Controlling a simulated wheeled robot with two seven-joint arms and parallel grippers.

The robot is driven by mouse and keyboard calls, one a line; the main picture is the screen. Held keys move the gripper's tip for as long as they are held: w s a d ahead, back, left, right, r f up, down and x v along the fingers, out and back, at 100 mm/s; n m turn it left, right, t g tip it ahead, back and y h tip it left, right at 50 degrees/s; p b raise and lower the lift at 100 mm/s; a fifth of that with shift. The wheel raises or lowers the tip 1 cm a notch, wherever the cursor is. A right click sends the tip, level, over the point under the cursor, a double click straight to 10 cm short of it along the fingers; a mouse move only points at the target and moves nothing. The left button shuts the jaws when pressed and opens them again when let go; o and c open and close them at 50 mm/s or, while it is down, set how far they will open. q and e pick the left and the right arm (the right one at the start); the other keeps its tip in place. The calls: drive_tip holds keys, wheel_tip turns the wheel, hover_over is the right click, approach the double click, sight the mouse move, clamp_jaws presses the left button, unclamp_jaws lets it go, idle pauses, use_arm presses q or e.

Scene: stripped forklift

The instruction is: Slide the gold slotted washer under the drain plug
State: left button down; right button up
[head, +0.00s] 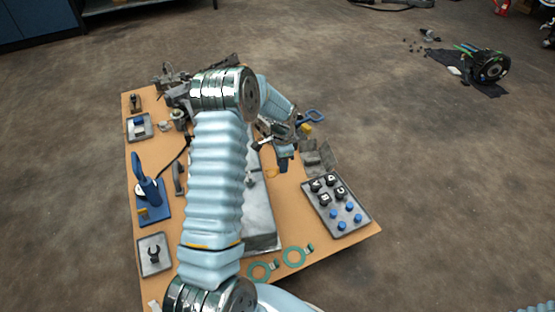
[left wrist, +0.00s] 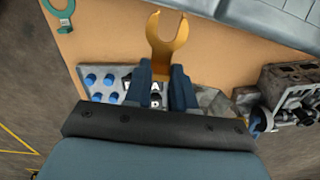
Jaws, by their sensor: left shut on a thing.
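The gold slotted washer (left wrist: 167,45) is a flat fork-shaped piece with its open slot pointing away from my left gripper (left wrist: 163,82). The dark blue fingers are shut on its stem. In the head view my left gripper (head: 284,163) points down over the right part of the table, and the washer (head: 271,173) shows as a small gold patch by its tips. A grey metal pan (head: 262,225) lies just left of it, partly behind my arm. A small grey part (head: 251,181) on the pan may be the drain plug; I cannot tell. My right gripper is out of view.
The wooden table (head: 290,215) carries a tray (head: 364,222) of black knobs and blue caps at right. Two green slotted rings lie at the near edge, one (head: 295,256) right of the other (head: 262,271). A blue-based tool (head: 150,195) stands at left. Metal parts crowd the far end.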

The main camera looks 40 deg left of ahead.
use_arm(q)
wheel_tip(320, 180, down, 6)
drive_tip(key=a+b, duration=0.3)
drive_tip(key=shift+s+m+b, duration=0.15)
drive_tip(key=shift+m+b, duration=0.15)
drive_tip(key=shift+b, duration=0.05)
drive_tip(key=shift+f, duration=0.1)
drive_tip(key=shift+s, duration=0.15)
idle(0.6)
drive_tip(key=shift+s+a, duration=0.6)
drive_tip(key=shift+s, duration=0.05)
drive_tip(key=shift+s+a, duration=0.1)
drive_tip(key=shift+s+a, duration=0.45)
drive_tip(key=shift+s, duration=0.15)
drive_tip(key=shift+a, duration=0.1)
idle(0.4)
